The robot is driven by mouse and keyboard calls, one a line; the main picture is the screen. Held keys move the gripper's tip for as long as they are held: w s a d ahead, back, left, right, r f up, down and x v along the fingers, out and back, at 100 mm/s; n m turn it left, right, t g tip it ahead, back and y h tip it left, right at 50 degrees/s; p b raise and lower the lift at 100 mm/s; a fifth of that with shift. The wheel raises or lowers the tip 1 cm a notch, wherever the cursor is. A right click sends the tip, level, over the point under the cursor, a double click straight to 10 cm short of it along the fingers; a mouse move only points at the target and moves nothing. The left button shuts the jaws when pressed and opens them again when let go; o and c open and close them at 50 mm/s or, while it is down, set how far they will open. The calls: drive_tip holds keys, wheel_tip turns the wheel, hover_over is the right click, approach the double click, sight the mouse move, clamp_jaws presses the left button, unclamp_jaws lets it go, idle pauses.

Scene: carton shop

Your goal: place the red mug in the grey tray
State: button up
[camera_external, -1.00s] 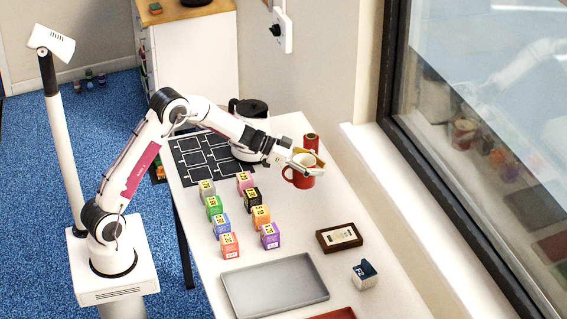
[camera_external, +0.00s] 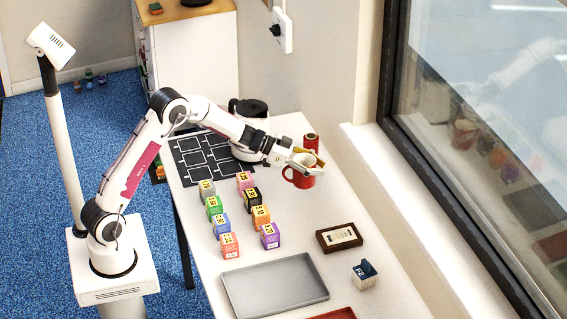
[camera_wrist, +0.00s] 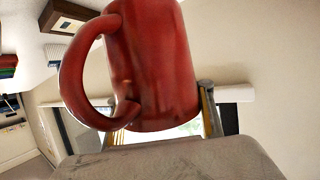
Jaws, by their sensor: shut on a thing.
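The red mug (camera_external: 300,178) is upright at the far right part of the table in the external view, its handle to the left. My gripper (camera_external: 304,163) is shut on the mug near its rim. In the wrist view the mug (camera_wrist: 150,70) fills the middle, with a gripper finger (camera_wrist: 208,108) against it. I cannot tell whether the mug's base touches the table. The grey tray (camera_external: 232,293) lies flat and empty at the near end of the table.
Several small coloured cartons (camera_external: 221,226) stand in two rows between mug and tray. A red spool (camera_external: 311,143) and a coffee pot (camera_external: 250,108) stand behind. A red tray edge (camera_external: 340,315) shows in front.

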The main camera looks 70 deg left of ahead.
drive_tip(key=d+r+m+h, duration=0.1)
drive_tip(key=d, duration=0.8)
drive_tip(key=m+g+h, duration=0.6)
drive_tip(key=m+g, duration=0.6)
drive_tip(key=g, duration=0.1)
hover_over(272, 306)
drive_tip(key=shift+f, duration=0.2)
wheel_tip(272, 306, down, 6)
drive_tip(key=shift+f, duration=0.15)
drive_tip(key=shift+f, duration=0.15)
drive_tip(key=shift+f, duration=1.7)
